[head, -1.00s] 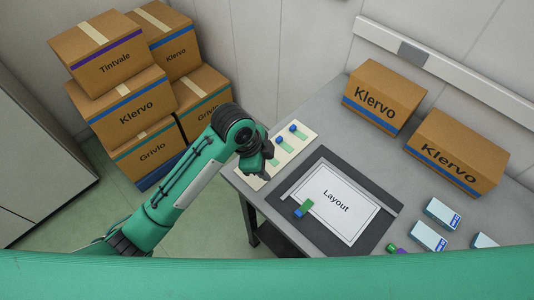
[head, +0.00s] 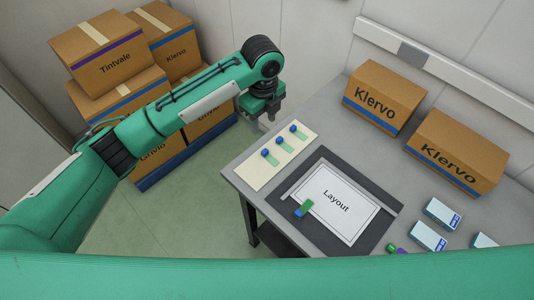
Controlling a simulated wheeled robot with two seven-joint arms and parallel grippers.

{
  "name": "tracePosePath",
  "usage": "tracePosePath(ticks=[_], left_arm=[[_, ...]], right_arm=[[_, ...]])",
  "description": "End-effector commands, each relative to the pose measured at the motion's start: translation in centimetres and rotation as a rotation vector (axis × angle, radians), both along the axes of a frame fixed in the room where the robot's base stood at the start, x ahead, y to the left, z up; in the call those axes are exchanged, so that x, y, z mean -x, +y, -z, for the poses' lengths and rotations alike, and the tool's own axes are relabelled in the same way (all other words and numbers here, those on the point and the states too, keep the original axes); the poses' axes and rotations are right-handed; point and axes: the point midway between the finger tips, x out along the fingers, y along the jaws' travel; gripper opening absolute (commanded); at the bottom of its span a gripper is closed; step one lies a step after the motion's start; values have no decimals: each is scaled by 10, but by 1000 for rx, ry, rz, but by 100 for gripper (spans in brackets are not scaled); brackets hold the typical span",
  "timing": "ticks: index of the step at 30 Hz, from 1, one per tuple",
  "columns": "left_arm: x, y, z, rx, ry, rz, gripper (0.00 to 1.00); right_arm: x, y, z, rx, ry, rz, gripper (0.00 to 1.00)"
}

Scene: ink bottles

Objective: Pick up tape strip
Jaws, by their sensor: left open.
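Several green tape strips, each with a blue end, lie on a cream card at the table's left: a far strip (head: 299,132), a middle strip (head: 285,144) and a near strip (head: 270,157). Another blue-and-green piece (head: 304,208) lies on the lower left part of the white Layout sheet (head: 345,190). My left gripper (head: 262,123) is open and empty, pointing down just beyond the far left edge of the cream card (head: 258,178), above the strips and apart from them. My right gripper is out of view.
The Layout sheet lies on a dark mat (head: 370,237). Two Klervo cartons (head: 384,97) (head: 455,152) stand at the back of the grey table. Small white boxes (head: 428,236) and small green and purple pieces (head: 391,248) lie at the front right. Stacked cartons (head: 105,62) stand left.

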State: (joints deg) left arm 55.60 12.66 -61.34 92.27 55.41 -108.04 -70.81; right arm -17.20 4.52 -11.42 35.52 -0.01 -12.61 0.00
Motion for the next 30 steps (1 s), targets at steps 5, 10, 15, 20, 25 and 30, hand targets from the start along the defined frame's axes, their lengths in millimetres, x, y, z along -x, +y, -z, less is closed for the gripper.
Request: tracePosePath(ticks=[5, 10, 15, 20, 25, 30], left_arm=[[1, 0, 35, -2, 6, -2, 45], [1, 0, 64, -1, 2, -3, 45], [1, 0, 77, 1, 2, -2, 45], [1, 0, 93, -1, 4, -3, 45], [0, -1, 119, 1, 2, -3, 45], [0, -1, 129, 1, 1, -1, 45]], right_arm=[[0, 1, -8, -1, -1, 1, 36], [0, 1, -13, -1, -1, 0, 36], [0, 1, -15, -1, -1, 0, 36], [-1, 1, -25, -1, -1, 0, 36], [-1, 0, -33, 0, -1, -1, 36], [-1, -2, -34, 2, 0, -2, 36]])
